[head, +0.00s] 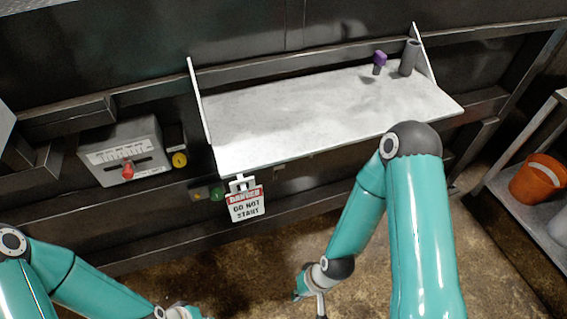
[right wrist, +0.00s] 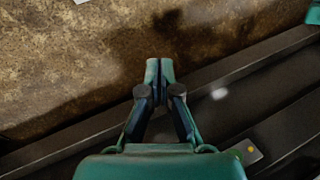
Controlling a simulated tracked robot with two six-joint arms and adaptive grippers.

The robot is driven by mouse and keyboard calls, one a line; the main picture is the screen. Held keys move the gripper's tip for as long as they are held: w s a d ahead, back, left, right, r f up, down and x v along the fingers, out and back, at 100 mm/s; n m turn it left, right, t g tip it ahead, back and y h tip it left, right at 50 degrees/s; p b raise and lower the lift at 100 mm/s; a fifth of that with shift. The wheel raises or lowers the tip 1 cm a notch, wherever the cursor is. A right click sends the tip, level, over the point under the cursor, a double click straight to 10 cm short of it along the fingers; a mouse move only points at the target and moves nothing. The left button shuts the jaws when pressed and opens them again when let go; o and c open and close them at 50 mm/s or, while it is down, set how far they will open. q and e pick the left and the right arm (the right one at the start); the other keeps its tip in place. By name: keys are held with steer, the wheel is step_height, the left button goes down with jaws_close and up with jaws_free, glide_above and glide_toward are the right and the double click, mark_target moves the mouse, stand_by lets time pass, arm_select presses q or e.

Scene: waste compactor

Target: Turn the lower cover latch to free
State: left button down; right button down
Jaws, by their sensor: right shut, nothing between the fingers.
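I cannot make out the lower cover latch for certain in either view. My right gripper (head: 311,283) hangs low over the floor in front of the compactor, below the white shelf. In the right wrist view my right gripper (right wrist: 160,68) is shut and empty, its fingertips together over the brown floor beside a dark beam. My left gripper (head: 182,313) shows only in part at the bottom edge of the head view, and its fingers are cut off. A small grey plate (right wrist: 243,154) with a yellow dot lies at lower right in the wrist view.
The white shelf (head: 310,115) carries a purple-topped knob (head: 380,59) and a grey cylinder (head: 409,58). A danger sign (head: 246,204) hangs at its front left corner. A grey switch box (head: 124,152) is at left. An orange bucket (head: 538,179) stands on a side rack at right.

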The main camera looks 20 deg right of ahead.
steer(key=shift+d, duration=0.1)
steer(key=w+d+f+n+t+h+b, duration=0.1)
steer(key=w+d+f+t+b, duration=0.15)
steer(key=w+b, duration=0.6)
steer(key=w+d+f+t+b, duration=0.2)
steer(key=w+f+t+b, duration=0.3)
steer(key=w, duration=0.6)
steer(key=w+d+r+n+t+h+b, duration=0.1)
steer(key=w+d+r+t+b, duration=0.3)
steer(key=w+r+b, duration=0.3)
steer(key=w+d+r+t+h+b, duration=0.1)
steer(key=w+d+r+t+b, duration=0.2)
steer(key=w+r+b, duration=0.45)
steer(key=w+f, duration=0.9)
steer(key=w, duration=0.1)
steer(key=shift+w, duration=0.4)
steer(key=shift+a+b, duration=0.15)
steer(key=shift+b, duration=0.25)
